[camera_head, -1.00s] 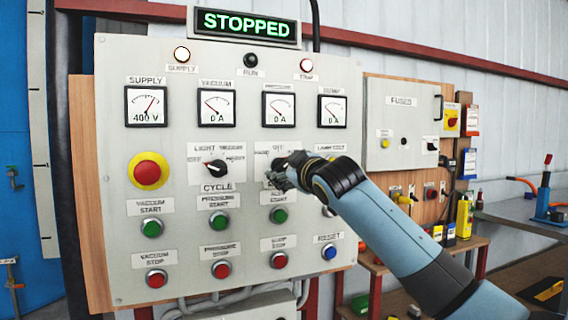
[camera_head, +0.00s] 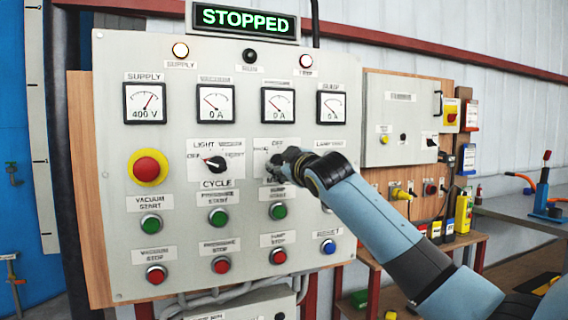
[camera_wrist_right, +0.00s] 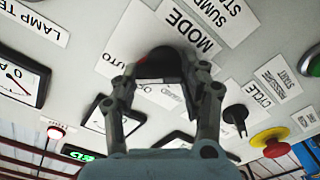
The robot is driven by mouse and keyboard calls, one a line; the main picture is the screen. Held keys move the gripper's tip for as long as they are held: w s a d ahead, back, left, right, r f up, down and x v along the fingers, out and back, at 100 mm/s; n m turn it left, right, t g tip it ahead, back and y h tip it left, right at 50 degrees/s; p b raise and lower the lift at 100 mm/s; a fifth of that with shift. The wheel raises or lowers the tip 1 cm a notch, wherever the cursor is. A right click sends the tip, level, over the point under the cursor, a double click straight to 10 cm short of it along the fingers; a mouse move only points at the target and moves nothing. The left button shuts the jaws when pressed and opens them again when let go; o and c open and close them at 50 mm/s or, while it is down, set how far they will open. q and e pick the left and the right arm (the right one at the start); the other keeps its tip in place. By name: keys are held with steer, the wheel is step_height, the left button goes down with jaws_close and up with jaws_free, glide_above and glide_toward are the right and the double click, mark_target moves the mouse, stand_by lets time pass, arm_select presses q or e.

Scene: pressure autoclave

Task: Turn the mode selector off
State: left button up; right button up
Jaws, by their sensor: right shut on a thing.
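The mode selector is a black knob (camera_wrist_right: 160,66) on the panel, seen in the right wrist view beside the MODE label (camera_wrist_right: 188,32) and an AUTO label. My right gripper (camera_wrist_right: 160,78) has its two fingers shut on the knob, one on each side. In the head view my right gripper (camera_head: 276,167) covers most of the knob, so its pointer cannot be read. My left gripper is not in view.
The grey control panel (camera_head: 115,240) carries the cycle selector (camera_head: 215,163) just left of my gripper. A red emergency button (camera_head: 147,169) sits at the left. Green start buttons (camera_head: 278,211) and red stop buttons are below. The sign (camera_head: 245,22) reads STOPPED.

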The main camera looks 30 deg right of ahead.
steer(key=shift+r+n+p, duration=0.15)
steer(key=shift+n+p, duration=0.55)
steer(key=shift+p, duration=0.25)
steer(key=n+p, duration=0.6)
steer(key=p, duration=0.1)
steer(key=shift+a, duration=0.15)
steer(key=shift+f+n+p, duration=0.2)
steer(key=shift+n+p, duration=0.6)
steer(key=shift+n, duration=0.4)
steer(key=o, duration=1.2)
steer(key=shift+c, duration=0.2)
